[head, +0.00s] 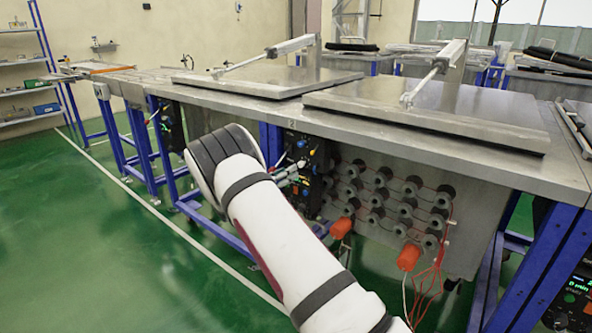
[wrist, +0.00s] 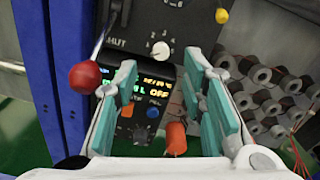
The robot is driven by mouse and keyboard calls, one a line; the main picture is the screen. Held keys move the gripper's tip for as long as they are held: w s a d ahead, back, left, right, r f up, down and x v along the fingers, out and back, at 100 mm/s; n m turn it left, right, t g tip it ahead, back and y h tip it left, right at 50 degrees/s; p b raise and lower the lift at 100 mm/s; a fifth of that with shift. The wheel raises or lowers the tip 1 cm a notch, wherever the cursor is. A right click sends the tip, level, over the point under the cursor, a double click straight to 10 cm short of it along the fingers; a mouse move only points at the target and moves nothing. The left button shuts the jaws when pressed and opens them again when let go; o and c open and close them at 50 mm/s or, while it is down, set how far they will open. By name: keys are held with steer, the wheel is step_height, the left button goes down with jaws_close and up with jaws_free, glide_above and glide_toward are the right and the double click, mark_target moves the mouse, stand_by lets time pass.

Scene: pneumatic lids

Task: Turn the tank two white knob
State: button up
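The white knob (wrist: 161,50) is on the dark control panel (wrist: 176,22), near the top centre of the wrist view, with small markings around it. My gripper (wrist: 160,70) is open, with its teal-padded fingers spread and nothing between them touching the pads. The knob appears just beyond the gap between the fingertips, apart from them. In the head view my gripper (head: 291,172) is at the control panel (head: 312,165) under the bench edge, by the label 2. The white knob cannot be made out there.
A red ball lever (wrist: 84,77) stands left of the fingers. A lit display (wrist: 157,88), a blue knob (wrist: 152,112) and an orange part (wrist: 176,138) lie lower. A yellow knob (wrist: 222,15) is upper right. Several dark cylinders (wrist: 265,75) are at right.

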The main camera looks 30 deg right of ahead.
mark_target(300, 165)
steer(key=shift+b+x, duration=0.5)
steer(key=shift+x, duration=2.7)
jaws_close()
